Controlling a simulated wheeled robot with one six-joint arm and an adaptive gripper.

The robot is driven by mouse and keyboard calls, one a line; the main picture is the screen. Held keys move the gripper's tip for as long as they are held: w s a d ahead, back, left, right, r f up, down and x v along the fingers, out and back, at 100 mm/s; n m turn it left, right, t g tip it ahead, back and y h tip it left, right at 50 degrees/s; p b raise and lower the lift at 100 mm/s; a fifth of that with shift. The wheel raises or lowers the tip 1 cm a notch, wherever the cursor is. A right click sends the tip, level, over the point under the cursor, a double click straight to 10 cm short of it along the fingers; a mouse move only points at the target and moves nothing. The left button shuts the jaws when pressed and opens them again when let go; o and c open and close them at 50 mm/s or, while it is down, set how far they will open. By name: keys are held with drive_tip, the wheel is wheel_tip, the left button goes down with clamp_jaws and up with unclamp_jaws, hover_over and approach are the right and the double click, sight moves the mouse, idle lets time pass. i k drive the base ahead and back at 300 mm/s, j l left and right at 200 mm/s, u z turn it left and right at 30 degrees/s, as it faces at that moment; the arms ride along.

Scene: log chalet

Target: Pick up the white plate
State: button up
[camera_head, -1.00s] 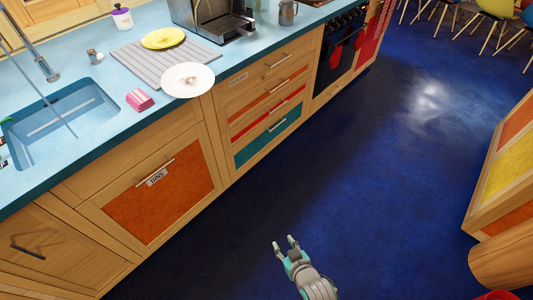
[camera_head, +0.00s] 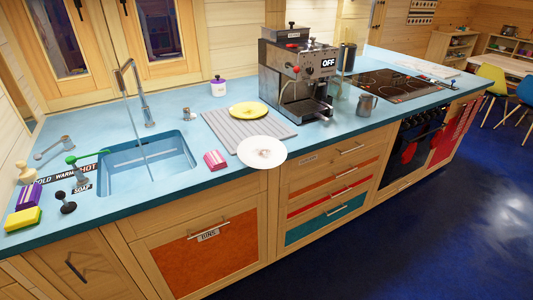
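The white plate (camera_head: 262,152) lies near the front edge of the blue countertop, its front rim reaching to or slightly past the edge. It has a small brownish mark near its middle. It sits by the front right part of a grey ribbed drying mat (camera_head: 222,127); whether it rests partly on the mat I cannot tell. A yellow plate (camera_head: 248,109) lies on the mat behind it. My gripper is not in view now.
A pink packet (camera_head: 214,160) lies left of the white plate, with the sink (camera_head: 150,165) further left. An espresso machine (camera_head: 297,80) stands behind right, beside a metal jug (camera_head: 366,104). Drawers (camera_head: 330,190) are below. Blue floor (camera_head: 430,225) is clear at right.

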sight(255, 152)
drive_tip(key=i+u, duration=0.2)
drive_tip(key=i, duration=0.4)
drive_tip(key=i+l+u, duration=0.15)
drive_tip(key=i, duration=0.45)
drive_tip(key=u, duration=1.25)
